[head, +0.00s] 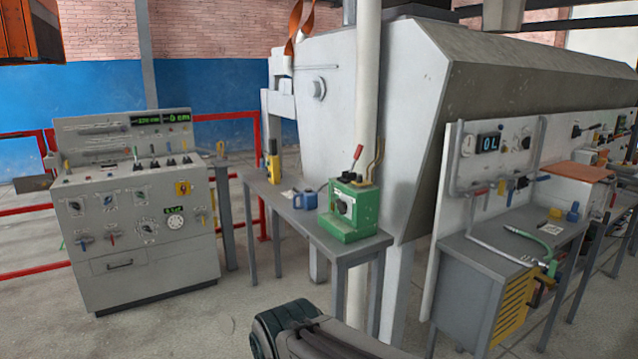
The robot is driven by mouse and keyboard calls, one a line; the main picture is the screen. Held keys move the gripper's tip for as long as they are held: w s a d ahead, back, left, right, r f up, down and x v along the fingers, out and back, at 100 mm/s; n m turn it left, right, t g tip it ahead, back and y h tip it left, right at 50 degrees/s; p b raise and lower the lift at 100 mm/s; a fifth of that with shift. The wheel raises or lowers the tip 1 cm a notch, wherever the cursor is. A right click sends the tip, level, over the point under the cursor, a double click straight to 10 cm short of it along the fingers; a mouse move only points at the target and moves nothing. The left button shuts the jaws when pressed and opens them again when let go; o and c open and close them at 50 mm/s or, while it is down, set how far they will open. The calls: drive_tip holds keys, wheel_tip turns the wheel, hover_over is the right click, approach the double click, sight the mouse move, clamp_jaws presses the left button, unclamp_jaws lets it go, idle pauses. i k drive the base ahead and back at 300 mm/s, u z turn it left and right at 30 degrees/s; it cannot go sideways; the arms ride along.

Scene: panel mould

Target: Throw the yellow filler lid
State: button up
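I cannot tell for certain which thing is the yellow filler lid. A small yellow piece (555,213) lies on the right-hand bench, beside a blue item. A dark and grey part of my own arm shows at the bottom centre, but no gripper fingers are visible.
The grey console (140,255) stands at left, before red rails (25,208). The middle bench (352,248) holds a blue can (309,198) and a yellow upright tool (273,165). The right-hand bench (478,248) carries a gauge panel and a green hose. The floor between console and middle bench is clear.

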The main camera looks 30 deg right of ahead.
sight(360, 182)
drive_tip(key=z, duration=0.55)
drive_tip(key=i, duration=1.1)
drive_tip(key=z, duration=1.25)
drive_tip(key=i, duration=0.7)
drive_tip(key=z, duration=0.45)
